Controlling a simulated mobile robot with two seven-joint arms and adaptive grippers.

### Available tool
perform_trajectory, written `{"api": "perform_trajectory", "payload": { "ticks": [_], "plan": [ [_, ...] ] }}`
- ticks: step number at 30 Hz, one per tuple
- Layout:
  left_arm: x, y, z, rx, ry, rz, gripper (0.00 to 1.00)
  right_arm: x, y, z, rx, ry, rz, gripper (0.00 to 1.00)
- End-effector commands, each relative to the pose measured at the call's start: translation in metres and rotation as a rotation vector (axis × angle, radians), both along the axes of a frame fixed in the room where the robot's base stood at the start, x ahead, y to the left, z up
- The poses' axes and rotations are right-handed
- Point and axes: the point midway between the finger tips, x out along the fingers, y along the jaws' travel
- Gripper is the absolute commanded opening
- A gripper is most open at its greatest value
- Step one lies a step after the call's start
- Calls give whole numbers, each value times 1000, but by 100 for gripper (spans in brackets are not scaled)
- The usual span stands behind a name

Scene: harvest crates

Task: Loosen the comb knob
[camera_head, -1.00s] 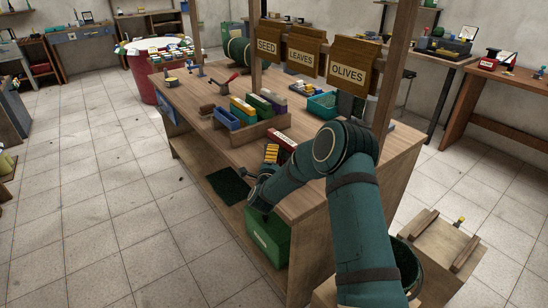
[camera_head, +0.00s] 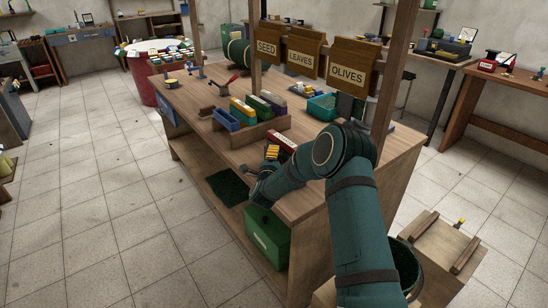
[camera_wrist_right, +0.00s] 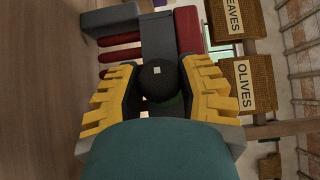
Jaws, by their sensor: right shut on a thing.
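The comb knob (camera_wrist_right: 163,81) is round and black with a small white mark, and sits between my fingers in the right wrist view. My right gripper (camera_wrist_right: 165,92) has yellow ridged fingers and is shut on the knob from both sides. Beyond it is the comb, with a grey bar (camera_wrist_right: 158,38) and dark red bars (camera_wrist_right: 187,28). In the head view my right gripper (camera_head: 271,153) is at the bench's front edge beside a red piece (camera_head: 284,145); my arm hides part of this area. My left gripper is not in view.
The wooden bench (camera_head: 230,158) holds a divided crate (camera_head: 258,128) with coloured boxes and a teal basket (camera_head: 322,106). Signs reading SEED, LEAVES and OLIVES (camera_head: 347,70) hang above. A green box (camera_head: 267,236) stands under the bench. The tiled floor at left is clear.

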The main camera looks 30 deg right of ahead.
Motion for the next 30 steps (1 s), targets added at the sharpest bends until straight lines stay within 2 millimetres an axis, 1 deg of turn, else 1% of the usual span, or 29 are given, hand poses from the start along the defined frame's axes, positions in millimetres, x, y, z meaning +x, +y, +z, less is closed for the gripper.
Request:
{"api": "perform_trajectory", "payload": {
  "ticks": [8,14,20,25,30],
  "plan": [
    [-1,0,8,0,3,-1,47,0,0,3,-6,66,1,2],
    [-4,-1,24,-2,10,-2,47,1,1,5,-16,197,1,2],
    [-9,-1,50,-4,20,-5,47,1,1,8,-30,380,2,2],
    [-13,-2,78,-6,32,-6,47,1,1,9,-43,542,2,2],
    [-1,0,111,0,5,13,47,1,1,10,-56,701,1,2]
  ]
}}
